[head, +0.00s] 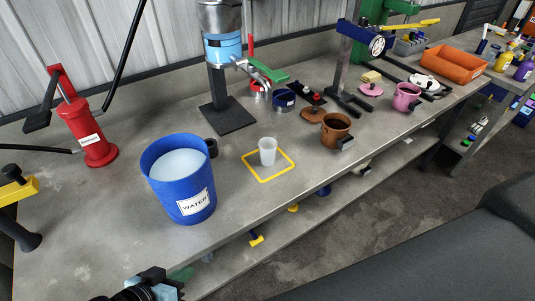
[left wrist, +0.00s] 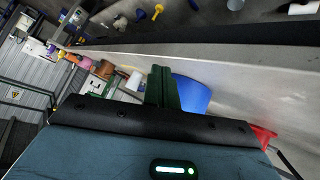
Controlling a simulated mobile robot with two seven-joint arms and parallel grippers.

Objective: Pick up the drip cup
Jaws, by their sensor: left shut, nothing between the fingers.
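The drip cup appears to be the small translucent white cup (head: 268,151). It stands upright inside a yellow square outline (head: 270,178) on the grey bench, right of the blue water bucket (head: 180,180). My left gripper (head: 184,273) is at the bottom of the head view, near the bench's front edge, apart from the cup. In the left wrist view its green fingers (left wrist: 163,88) are together with nothing between them. The bucket (left wrist: 192,95) shows just beyond them. My right gripper is not in view.
A red hand pump (head: 90,132) stands at the left. Behind the cup is a dispenser column on a black base (head: 229,118). A brown pot (head: 335,131) stands right of the cup. Bare bench lies in front of the cup. A lower shelf runs under the bench.

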